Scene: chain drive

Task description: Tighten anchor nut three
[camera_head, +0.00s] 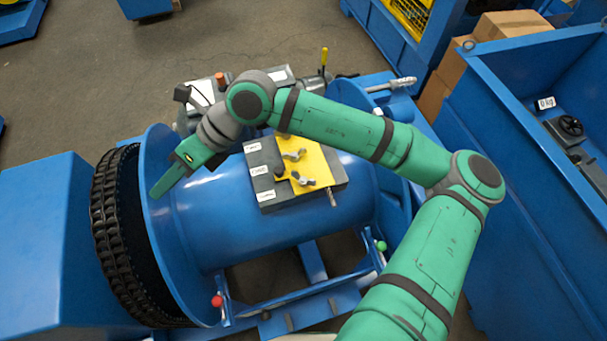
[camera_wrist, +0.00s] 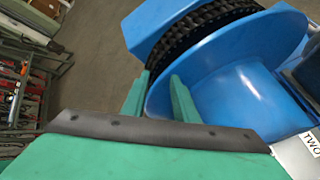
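Two grey wing-shaped nuts sit on a yellow plate (camera_head: 314,160) on top of the blue drum: a middle nut (camera_head: 294,155) and a nearer nut (camera_head: 303,179). My arm partly covers the plate's far end. Three small white labels line the dark block's left side; I cannot read them reliably in the head view, so I cannot tell which nut is three. A label reading TWO (camera_wrist: 312,143) shows at the wrist view's right edge. My gripper (camera_head: 160,190) is left of the plate, over the drum's flange. Its fingers (camera_wrist: 157,95) are apart with nothing between them.
A blue drum (camera_head: 225,220) with a round flange (camera_head: 160,200) lies beneath, and a black chain (camera_head: 110,235) wraps its left end. A red-knobbed lever (camera_head: 217,301) and a green-knobbed one (camera_head: 381,246) stand at the front. A blue bin (camera_head: 500,130) is at right.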

